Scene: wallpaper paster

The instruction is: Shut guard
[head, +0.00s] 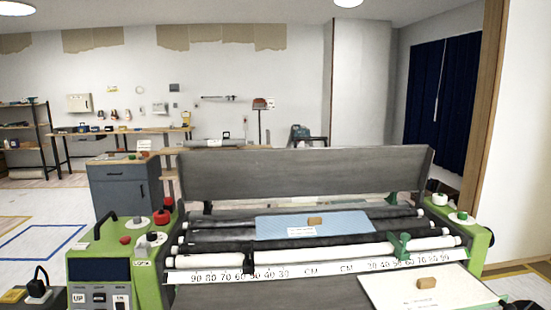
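The wallpaper paster with green end housings stands right in front of me. Its guard (300,174), a long dark grey panel, stands raised and tilted back along the rear of the machine. Below it the rollers (350,242) are uncovered, with a blue sheet (312,225) lying over them and a small brown block (315,221) on the sheet. Neither of my grippers shows in the head view.
A control panel (100,285) with buttons is at the front left. A white board (425,292) with a brown block lies at the front right. Behind are a grey cabinet (128,188) and a workbench (120,132).

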